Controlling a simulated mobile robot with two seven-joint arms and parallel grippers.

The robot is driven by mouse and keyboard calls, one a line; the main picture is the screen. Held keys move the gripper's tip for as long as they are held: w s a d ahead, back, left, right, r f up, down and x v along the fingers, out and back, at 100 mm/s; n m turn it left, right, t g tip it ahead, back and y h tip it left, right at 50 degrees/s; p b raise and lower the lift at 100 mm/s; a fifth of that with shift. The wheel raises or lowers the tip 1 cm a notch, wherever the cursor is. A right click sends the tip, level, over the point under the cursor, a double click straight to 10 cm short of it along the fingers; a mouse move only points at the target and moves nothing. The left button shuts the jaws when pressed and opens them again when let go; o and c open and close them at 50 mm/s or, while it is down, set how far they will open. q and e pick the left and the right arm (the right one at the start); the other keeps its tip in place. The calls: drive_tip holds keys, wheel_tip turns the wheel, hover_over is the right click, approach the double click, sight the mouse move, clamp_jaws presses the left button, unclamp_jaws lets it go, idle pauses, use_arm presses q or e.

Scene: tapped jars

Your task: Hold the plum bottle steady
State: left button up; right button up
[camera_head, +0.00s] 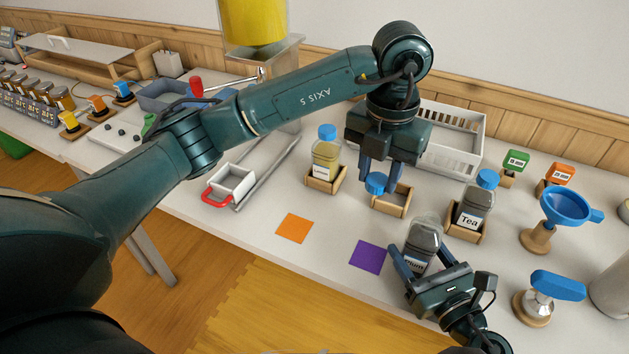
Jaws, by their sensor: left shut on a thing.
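The plum bottle (423,238), a clear jar with a white "Plum" label partly hidden, shows near the table's front edge, with no cap on its top. My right gripper (426,262) comes in from the bottom right, its fingers shut around the lower part of the bottle. The bottle leans slightly in the picture; I cannot tell whether its base touches the table. My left gripper (379,178) points down over an empty wooden holder (392,206) and is shut on a blue cap (376,184), apart from the bottle.
A tea jar (472,208) and a yellow-filled jar (326,160), both blue-capped, stand in wooden holders. A blue funnel (566,206) and a blue-handled stamp-like tool (552,290) are at right. Orange (295,228) and purple (368,257) squares lie clear in front. A white basket (452,140) stands behind.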

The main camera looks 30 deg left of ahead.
use_arm(q)
drive_tip(key=shift+m, duration=0.7)
drive_tip(key=d+r, duration=0.2)
drive_tip(key=d, duration=0.1)
drive_tip(key=s+d+r, duration=0.1)
drive_tip(key=d+r, duration=0.1)
drive_tip(key=d, duration=0.1)
drive_tip(key=d+r, duration=0.3)
drive_tip(key=d, duration=0.1)
drive_tip(key=shift+s, duration=0.4)
approach(421, 244)
drive_tip(key=shift+w+d+f, duration=0.1)
drive_tip(key=shift+w+f, duration=0.1)
drive_tip(key=shift+w, duration=1.2)
drive_tip(key=shift+f, duration=0.1)
drive_tip(key=shift+f, duration=0.5)
drive_tip(key=shift+f, duration=1.3)
drive_tip(key=o, duration=0.8)
